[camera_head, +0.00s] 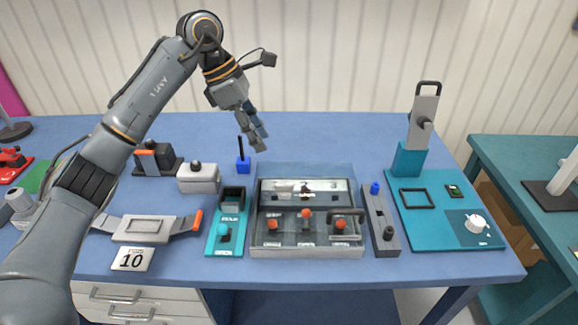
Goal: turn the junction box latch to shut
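A grey box (257,250) with a see-through front part stands in the middle of the table and looks like the junction box. Inside it are several red-orange knobs, a dark handle and a light panel. I cannot tell which part is its latch or how it is set. My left gripper (261,140) hangs above the table behind the box, a little to its left, pointing down. Its two fingers look apart with nothing between them, and it touches nothing. My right gripper is not in view.
A small blue block with a black stem (243,165) stands just below my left gripper. A teal panel (214,246) and a grey switch bar (378,222) flank the box. A teal board with an upright post (404,160) stands right. Blue tabletop (330,130) behind the box is clear.

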